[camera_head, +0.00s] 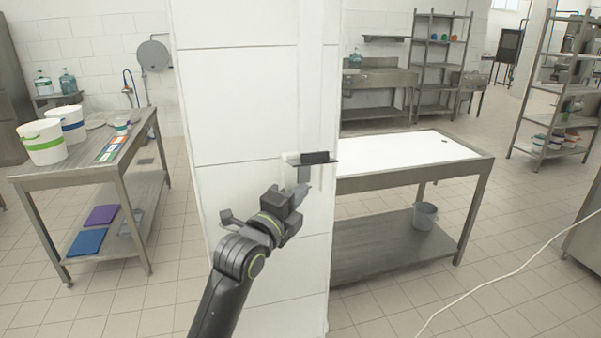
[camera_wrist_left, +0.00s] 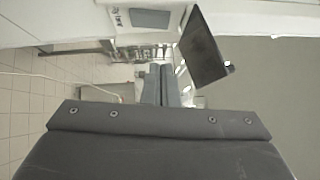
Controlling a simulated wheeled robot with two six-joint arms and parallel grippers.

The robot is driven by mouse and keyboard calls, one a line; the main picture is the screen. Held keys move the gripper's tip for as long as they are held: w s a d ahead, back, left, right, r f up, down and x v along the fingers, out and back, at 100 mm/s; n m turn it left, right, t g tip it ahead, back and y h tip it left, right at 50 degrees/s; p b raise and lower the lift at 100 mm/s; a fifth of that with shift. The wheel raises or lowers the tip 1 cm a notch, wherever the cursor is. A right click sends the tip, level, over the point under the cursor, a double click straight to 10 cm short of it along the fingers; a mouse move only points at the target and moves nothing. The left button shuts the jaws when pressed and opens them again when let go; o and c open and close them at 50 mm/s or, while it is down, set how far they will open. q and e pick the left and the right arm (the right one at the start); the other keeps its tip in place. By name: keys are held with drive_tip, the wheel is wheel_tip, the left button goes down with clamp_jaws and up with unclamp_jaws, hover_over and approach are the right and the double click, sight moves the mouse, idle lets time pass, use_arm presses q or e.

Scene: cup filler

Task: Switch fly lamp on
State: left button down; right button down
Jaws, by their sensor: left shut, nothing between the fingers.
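On the white pillar, a small white box with a dark flap (camera_head: 316,158) sticks out at the end of a vertical conduit. The dark flap (camera_wrist_left: 204,50) shows large and tilted at the upper right in the left wrist view. I cannot tell whether this box is the switch of the fly lamp, and I cannot make out the lamp itself. My left gripper (camera_head: 304,174) is shut and empty, its fingertips just below the box. The shut fingers (camera_wrist_left: 161,84) point up toward the flap; I cannot tell whether they touch it. My right gripper is out of view.
The white pillar (camera_head: 240,110) stands close in front of my left arm. A table (camera_head: 90,150) with white buckets (camera_head: 42,142) stands left. A white-topped table (camera_head: 405,150) stands right, a grey bucket (camera_head: 425,215) on its lower shelf. A white cable (camera_head: 500,277) crosses the right side.

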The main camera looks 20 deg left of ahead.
sight(308, 168)
use_arm(q)
drive_tip(key=w, duration=0.1)
drive_tip(key=w+p, duration=0.1)
drive_tip(key=w, duration=0.1)
drive_tip(key=w+r+p, duration=0.1)
drive_tip(key=shift+w+a, duration=0.35)
drive_tip(key=shift+a, duration=0.05)
drive_tip(key=shift+w+a, duration=0.5)
drive_tip(key=shift+w, duration=0.1)
drive_tip(key=shift+w+a+r+p, duration=0.1)
drive_tip(key=shift+w+r+p, duration=0.15)
drive_tip(key=shift+p, duration=0.6)
drive_tip(key=shift+s+f+g, duration=0.1)
drive_tip(key=shift+f+g, duration=0.05)
drive_tip(key=shift+g, duration=0.15)
drive_tip(key=shift+n, duration=0.3)
